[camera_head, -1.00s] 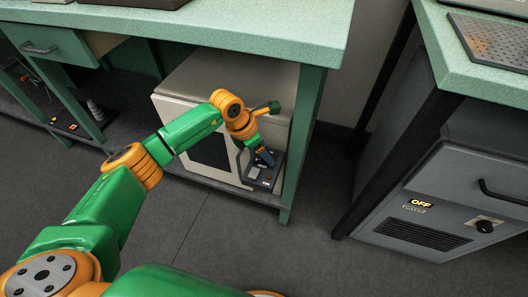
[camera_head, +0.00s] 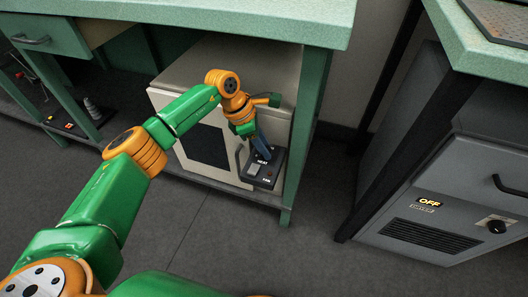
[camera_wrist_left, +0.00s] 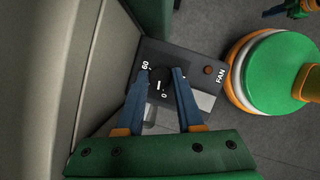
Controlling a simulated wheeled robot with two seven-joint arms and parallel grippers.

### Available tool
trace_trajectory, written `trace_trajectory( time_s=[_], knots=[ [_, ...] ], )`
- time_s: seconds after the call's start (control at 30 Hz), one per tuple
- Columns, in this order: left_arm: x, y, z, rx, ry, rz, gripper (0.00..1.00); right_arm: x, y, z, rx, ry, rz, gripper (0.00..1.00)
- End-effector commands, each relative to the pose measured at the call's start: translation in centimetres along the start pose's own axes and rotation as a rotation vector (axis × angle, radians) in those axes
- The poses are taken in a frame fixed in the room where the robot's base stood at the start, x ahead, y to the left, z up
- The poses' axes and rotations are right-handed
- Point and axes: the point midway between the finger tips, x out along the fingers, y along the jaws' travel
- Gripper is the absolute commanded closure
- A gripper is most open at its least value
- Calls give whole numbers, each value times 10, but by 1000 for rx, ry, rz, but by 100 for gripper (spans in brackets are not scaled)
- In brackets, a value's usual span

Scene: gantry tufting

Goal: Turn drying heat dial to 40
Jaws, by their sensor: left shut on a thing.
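The heat dial (camera_wrist_left: 160,88) is a dark round knob with a pale pointer mark, on the dark control panel (camera_wrist_left: 190,58) of the beige drying cabinet (camera_head: 205,148) under the bench. Scale figures 60 and 0 show beside it; the other figures are hidden by my fingers, so I cannot read the exact setting. My left gripper (camera_wrist_left: 160,73) has its blue fingers on both sides of the dial, shut on it. In the head view the left gripper (camera_head: 264,156) reaches down to the panel and covers the dial. A green and blue piece at the wrist view's top right may be my right gripper.
A FAN control (camera_wrist_left: 208,70) sits beside the dial on the panel. The green bench top (camera_head: 200,22) is above and a bench leg (camera_head: 300,130) stands close right. A grey unit (camera_head: 440,180) reading OFF stands further right, with bare floor between.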

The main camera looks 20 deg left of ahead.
Motion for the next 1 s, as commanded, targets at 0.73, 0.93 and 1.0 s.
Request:
trace_trajectory(
  time_s=[0.73, 0.93, 1.0],
  knots=[
    [-2, 0, 0, 25, 0, -11, 34, -1, -1, -3, 1, 0, -2, 100],
    [-41, 1, 1, 25, -1, -8, 34, -5, 4, 5, -2, -4, 7, 100],
    [-55, 1, 1, 26, -1, -8, 34, -6, 6, 8, -2, -4, 10, 100]
  ],
)
